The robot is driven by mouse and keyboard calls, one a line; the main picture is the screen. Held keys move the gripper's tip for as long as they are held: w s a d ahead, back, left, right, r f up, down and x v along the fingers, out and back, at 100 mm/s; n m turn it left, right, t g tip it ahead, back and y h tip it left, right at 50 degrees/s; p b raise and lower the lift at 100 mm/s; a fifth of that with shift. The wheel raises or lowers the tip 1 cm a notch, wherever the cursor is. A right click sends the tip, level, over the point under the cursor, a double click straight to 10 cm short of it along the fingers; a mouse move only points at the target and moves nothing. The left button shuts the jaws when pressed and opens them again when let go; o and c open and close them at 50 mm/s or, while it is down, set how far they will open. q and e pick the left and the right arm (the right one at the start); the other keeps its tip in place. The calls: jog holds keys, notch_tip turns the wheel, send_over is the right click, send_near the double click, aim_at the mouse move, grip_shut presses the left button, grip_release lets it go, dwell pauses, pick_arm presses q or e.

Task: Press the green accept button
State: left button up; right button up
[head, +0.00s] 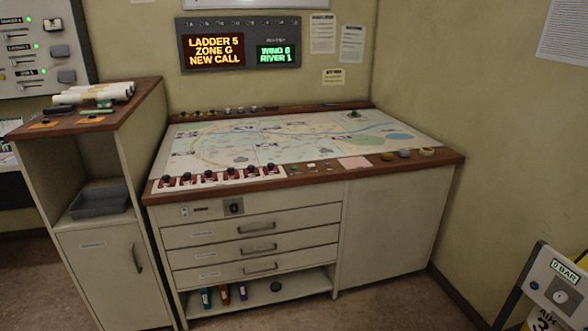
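The dispatch console (390,228) stands against the back wall with a map (300,140) on its sloped top. A small green button (294,169) shows on the wooden front edge, right of the row of red pieces. Small pale pieces (311,166) sit just to its right. At this size I cannot read any label, so I cannot tell for sure that it is the accept button. Neither of my grippers is in view, and nothing covers the front edge.
A display (212,50) reads "LADDER 5 ZONE G NEW CALL". Red pieces with black knobs (208,177) line the front left edge. A side cabinet (110,270) stands left. A "0 BAR" panel (566,267) is at lower right. Floor in front is clear.

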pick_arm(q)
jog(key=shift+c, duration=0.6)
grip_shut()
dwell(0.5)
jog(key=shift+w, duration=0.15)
